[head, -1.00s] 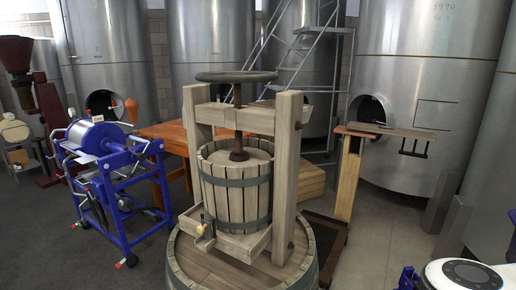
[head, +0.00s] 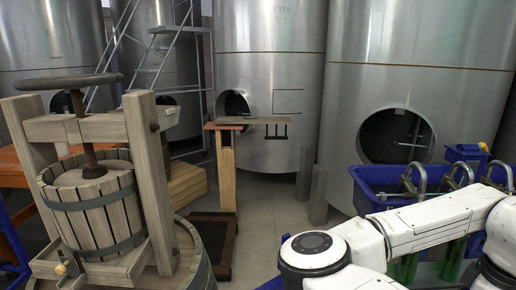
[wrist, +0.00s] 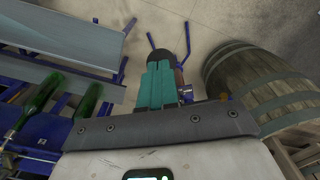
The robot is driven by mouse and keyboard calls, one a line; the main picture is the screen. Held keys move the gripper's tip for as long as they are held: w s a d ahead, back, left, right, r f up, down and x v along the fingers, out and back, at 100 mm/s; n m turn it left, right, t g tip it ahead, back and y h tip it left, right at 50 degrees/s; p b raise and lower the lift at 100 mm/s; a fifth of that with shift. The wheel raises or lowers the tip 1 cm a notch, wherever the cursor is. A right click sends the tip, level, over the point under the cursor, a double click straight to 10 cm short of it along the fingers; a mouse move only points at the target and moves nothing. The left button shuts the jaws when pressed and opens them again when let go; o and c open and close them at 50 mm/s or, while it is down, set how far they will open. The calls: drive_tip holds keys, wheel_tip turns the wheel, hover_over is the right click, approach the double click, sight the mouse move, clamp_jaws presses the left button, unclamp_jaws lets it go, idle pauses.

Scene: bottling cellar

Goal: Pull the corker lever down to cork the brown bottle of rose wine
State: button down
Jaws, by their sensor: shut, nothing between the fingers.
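My gripper (wrist: 166,85) shows in the wrist view with teal fingers shut together, pointing down toward the floor. A dark rounded part (wrist: 166,55) lies just past the fingertips, and thin blue bars (wrist: 123,70) spread out on the floor around it. I cannot tell whether these belong to the corker. A small brown and metal piece (wrist: 184,90) shows right beside the fingers. I cannot make out the lever or the brown bottle of rose wine in either view. In the head view my white arm reaches across the lower right; the gripper is out of that picture.
A blue trough with taps (head: 385,180) stands at the right, green bottles (head: 408,264) below it; green bottles (wrist: 40,104) also lie left in the wrist view. A barrel (wrist: 262,85) is close at right. The press (head: 92,210) and a wooden post (head: 226,175) stand left.

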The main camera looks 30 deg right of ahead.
drive_tip(key=shift+f, duration=0.15)
drive_tip(key=shift+s+f+b, duration=0.1)
drive_tip(key=shift+f+b, duration=0.45)
drive_tip(key=shift+f, duration=0.75)
drive_tip(key=shift+f, duration=0.1)
drive_tip(key=shift+s+f+b, duration=0.15)
drive_tip(key=shift+f+b, duration=0.1)
drive_tip(key=shift+f, duration=0.35)
drive_tip(key=shift+s+f+b, duration=0.15)
drive_tip(key=shift+f+b, duration=0.1)
drive_tip(key=shift+f, duration=0.35)
drive_tip(key=shift+f, duration=0.1)
drive_tip(key=shift+s+f+b, duration=0.15)
drive_tip(key=shift+f+b, duration=0.15)
drive_tip(key=shift+f, duration=0.35)
drive_tip(key=shift+s+f+b, duration=0.15)
drive_tip(key=shift+f+b, duration=0.1)
drive_tip(key=shift+f, duration=0.4)
drive_tip(key=shift+f, duration=0.15)
drive_tip(key=shift+s+f+b, duration=0.1)
drive_tip(key=shift+f+b, duration=0.45)
drive_tip(key=shift+f, duration=0.7)
